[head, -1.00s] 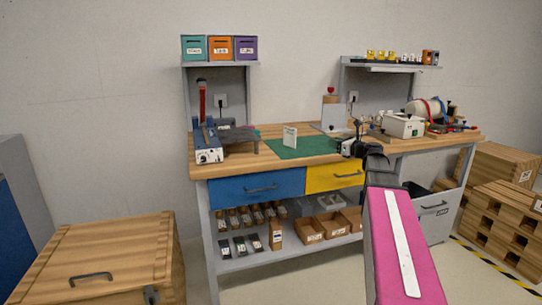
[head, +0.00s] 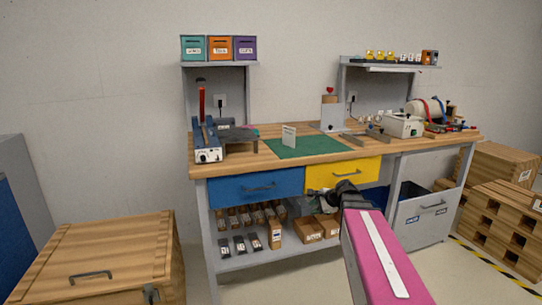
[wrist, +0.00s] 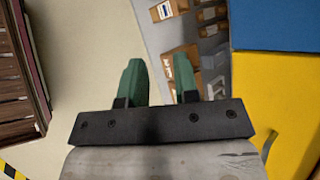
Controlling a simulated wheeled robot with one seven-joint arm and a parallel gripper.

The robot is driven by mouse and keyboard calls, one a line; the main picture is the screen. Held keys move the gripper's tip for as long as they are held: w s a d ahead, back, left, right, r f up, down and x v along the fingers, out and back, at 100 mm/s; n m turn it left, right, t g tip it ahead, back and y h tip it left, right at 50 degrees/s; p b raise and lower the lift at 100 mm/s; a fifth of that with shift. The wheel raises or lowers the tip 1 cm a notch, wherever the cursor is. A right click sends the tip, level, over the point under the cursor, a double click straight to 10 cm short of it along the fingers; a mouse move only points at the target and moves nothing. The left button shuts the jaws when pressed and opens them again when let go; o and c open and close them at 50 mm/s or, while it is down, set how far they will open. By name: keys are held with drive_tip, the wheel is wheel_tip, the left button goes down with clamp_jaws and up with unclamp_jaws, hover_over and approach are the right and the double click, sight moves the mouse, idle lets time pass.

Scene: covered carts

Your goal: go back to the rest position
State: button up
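My gripper (head: 346,190) is in front of the yellow drawer (head: 325,176) of the workbench (head: 228,160), at the end of my pink arm. The wrist view shows its two green fingers (wrist: 158,64) apart with nothing held between them. Past the fingers, the wrist view shows the lower shelf with cardboard bins (wrist: 183,62) and the yellow drawer front (wrist: 275,100) to the right. The gripper looks clear of the bench, but the exact gap cannot be told.
The blue drawer (head: 255,187) looks shut. A wooden crate (head: 95,255) is at the left, and slatted crates (head: 505,225) are at the right. The floor before the bench is open.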

drive_tip(key=s+f+n+g+h, duration=0.5)
drive_tip(key=s+f+n+h, duration=0.2)
drive_tip(key=s+f+n, duration=0.7)
drive_tip(key=s+d+f, duration=0.1)
drive_tip(key=s, duration=0.2)
drive_tip(key=shift+s+f+g, duration=0.15)
drive_tip(key=shift+g, duration=0.25)
